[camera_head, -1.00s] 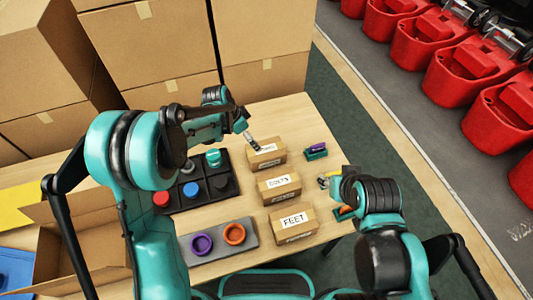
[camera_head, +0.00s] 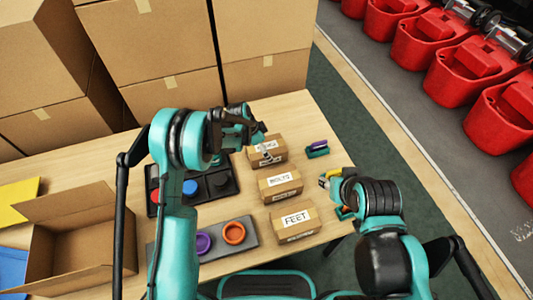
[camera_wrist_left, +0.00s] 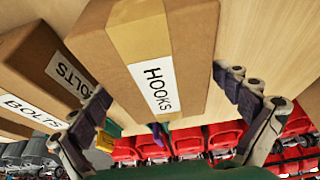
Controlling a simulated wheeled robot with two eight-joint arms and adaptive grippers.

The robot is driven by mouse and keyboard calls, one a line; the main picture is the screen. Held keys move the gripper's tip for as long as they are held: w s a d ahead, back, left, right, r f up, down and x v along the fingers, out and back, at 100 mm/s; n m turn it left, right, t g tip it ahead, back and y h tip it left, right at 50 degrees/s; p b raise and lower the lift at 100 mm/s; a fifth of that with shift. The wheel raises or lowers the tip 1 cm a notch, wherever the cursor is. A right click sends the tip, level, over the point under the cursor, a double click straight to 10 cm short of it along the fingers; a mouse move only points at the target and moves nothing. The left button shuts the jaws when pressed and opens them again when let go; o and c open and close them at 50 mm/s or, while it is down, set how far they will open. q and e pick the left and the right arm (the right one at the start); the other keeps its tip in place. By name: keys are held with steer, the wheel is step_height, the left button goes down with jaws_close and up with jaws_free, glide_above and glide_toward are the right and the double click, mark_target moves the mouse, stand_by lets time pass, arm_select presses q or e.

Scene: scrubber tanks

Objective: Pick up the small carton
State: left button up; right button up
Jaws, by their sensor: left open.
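A small brown carton labelled HOOKS (camera_head: 268,158) stands at the back of a row of three on the wooden table. My left gripper (camera_head: 264,147) is over it in the head view and partly covers its label. In the left wrist view the HOOKS carton (camera_wrist_left: 190,38) lies between the two spread, empty fingers (camera_wrist_left: 161,85). The BOLTS carton (camera_head: 280,184) and FEET carton (camera_head: 295,222) stand nearer me. BOLTS (camera_wrist_left: 35,75) also shows at the left of the wrist view. My right gripper (camera_head: 326,179) is right of the BOLTS carton; its finger opening is unclear.
Teal-and-purple (camera_head: 317,149) and orange-and-teal (camera_head: 344,212) items lie right of the cartons. A dark tray (camera_head: 228,186) and a grey tray (camera_head: 248,242) with coloured round parts are left. An open box (camera_head: 45,235) stands far left, big boxes (camera_head: 265,32) behind.

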arm_select(q)
steer(key=shift+c, duration=0.3)
steer(key=shift+r, duration=0.1)
steer(key=c, duration=1.1)
